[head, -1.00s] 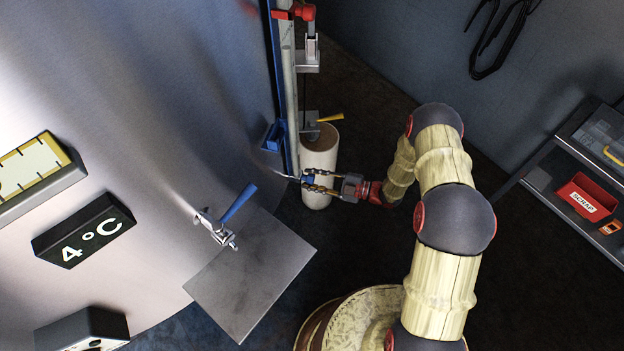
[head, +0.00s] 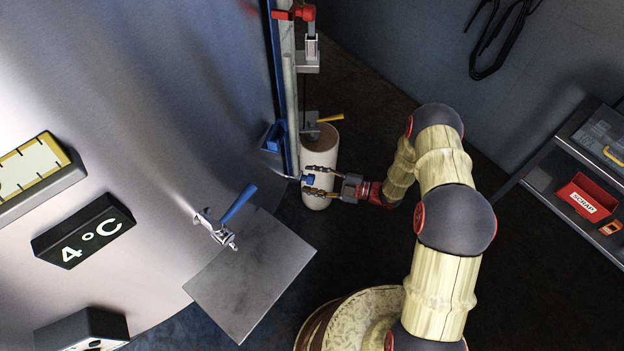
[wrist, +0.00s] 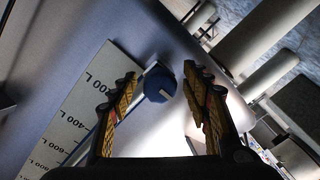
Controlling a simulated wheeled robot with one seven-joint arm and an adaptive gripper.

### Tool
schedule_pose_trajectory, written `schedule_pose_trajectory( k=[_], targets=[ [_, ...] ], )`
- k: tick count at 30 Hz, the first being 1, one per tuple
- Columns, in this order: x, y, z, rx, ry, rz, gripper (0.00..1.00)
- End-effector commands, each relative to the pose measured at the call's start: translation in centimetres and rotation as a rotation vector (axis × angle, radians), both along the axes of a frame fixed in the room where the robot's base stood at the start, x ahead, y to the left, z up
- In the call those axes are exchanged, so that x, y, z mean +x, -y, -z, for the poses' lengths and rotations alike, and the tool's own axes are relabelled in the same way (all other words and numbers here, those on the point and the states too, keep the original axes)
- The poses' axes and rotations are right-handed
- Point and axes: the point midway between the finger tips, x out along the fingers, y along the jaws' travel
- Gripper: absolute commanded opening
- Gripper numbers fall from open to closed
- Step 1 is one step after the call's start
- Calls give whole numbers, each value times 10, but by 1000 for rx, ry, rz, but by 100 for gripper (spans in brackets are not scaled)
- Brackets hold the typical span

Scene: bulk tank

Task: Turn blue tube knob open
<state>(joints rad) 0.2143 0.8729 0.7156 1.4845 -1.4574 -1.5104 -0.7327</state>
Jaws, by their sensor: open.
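The blue tube knob (wrist: 160,84) is a round blue cap with a pale mark on its face. In the wrist view it sits between my two fingers, with gaps on both sides. In the head view the knob (head: 308,180) is a small blue piece at the foot of the upright gauge tube, beside the tank. My gripper (head: 306,179) is open, with one finger above and one below the knob in the picture. I cannot tell whether either finger touches it. The gripper also shows in the wrist view (wrist: 161,72).
A printed litre scale (wrist: 85,100) runs beside the knob in the wrist view. A pale cylinder (head: 322,150) stands close behind my fingers. A blue-handled tap (head: 238,204) sticks out of the tank over a grey plate (head: 250,290). A shelf with a red scrap bin (head: 587,197) is at right.

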Motion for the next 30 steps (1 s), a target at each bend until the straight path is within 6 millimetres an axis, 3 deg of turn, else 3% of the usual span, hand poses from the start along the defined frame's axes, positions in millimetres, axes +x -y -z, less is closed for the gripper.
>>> schedule_pose_trajectory(
  k=[8,21,30],
  targets=[
    [-4,14,-1,0,0,3,48],
    [-31,93,-5,-1,0,4,48],
    [-39,113,-6,0,-1,1,48]
  ],
)
